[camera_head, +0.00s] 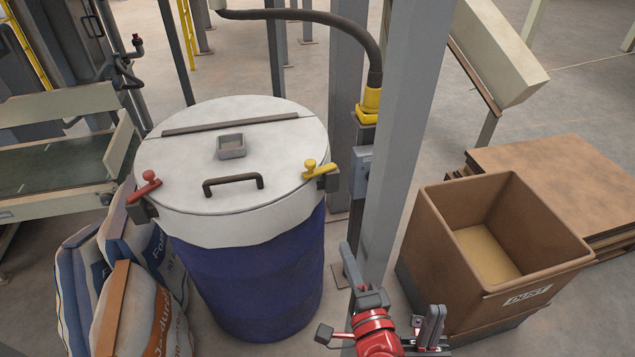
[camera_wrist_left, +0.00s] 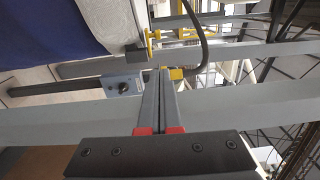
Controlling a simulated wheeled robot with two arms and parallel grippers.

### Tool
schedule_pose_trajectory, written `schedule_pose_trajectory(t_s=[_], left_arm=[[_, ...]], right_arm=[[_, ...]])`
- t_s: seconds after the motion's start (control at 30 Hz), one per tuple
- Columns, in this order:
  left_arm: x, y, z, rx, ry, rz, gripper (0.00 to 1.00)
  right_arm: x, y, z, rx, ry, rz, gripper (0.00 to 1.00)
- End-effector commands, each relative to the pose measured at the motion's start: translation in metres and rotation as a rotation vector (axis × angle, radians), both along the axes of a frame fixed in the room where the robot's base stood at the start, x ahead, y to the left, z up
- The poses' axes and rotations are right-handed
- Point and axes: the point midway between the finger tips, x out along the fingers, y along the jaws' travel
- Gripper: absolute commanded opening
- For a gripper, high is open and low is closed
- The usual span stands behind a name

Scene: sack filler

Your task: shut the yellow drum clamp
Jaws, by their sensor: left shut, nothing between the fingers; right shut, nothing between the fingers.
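The yellow drum clamp (camera_head: 319,170) sits on the right rim of the blue drum (camera_head: 245,275), its lever lying across the edge of the white lid (camera_head: 245,150). It also shows in the left wrist view (camera_wrist_left: 152,40), beside the drum wall (camera_wrist_left: 70,25). I cannot tell whether it is latched. My left gripper (camera_head: 347,252) is shut and empty, below and right of the clamp, apart from it. Its closed fingers show in the left wrist view (camera_wrist_left: 161,75), pointing towards the clamp side. My right gripper (camera_head: 434,318) is shut and empty at the bottom, near the dust box.
A red clamp (camera_head: 145,186) sits on the lid's left rim. A grey post (camera_head: 408,120) stands right of the drum, with a hose (camera_head: 368,40) and a grey switch box (camera_head: 361,170) by it. Filled sacks (camera_head: 130,320) lean at left; an open dust box (camera_head: 430,240) stands at right.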

Motion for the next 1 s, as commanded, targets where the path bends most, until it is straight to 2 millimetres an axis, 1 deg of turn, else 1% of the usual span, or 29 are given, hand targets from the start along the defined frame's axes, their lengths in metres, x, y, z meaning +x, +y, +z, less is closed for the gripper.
schedule_pose_trajectory(t_s=[0.07,0.17,0.33,0.53,0.67,0.73,1.0], left_arm=[[-0.004,0.001,-0.001,-0.02,0.005,0.011,0.0],[0.001,0.004,0.0,-0.025,0.005,0.019,0.0],[0.025,0.014,0.001,-0.02,0.003,0.022,0.0],[0.052,0.023,0.0,-0.02,0.002,0.022,0.0],[0.079,0.032,0.001,-0.021,0.001,0.023,0.0],[0.094,0.037,0.003,-0.024,0.007,0.026,0.0],[0.15,0.057,0.002,-0.022,0.008,0.025,0.0]], right_arm=[[0.0,0.0,-0.002,0.0,0.0,0.0,0.0],[0.0,0.0,-0.001,0.0,0.0,0.0,0.0],[0.0,0.0,0.0,0.0,0.0,0.0,0.0],[0.0,0.0,-0.004,0.0,0.0,0.0,0.0],[0.0,0.0,-0.006,0.0,0.0,0.0,0.0],[0.0,0.0,0.002,0.0,0.0,0.0,0.0],[0.0,0.0,0.016,0.0,0.0,0.0,0.0]])
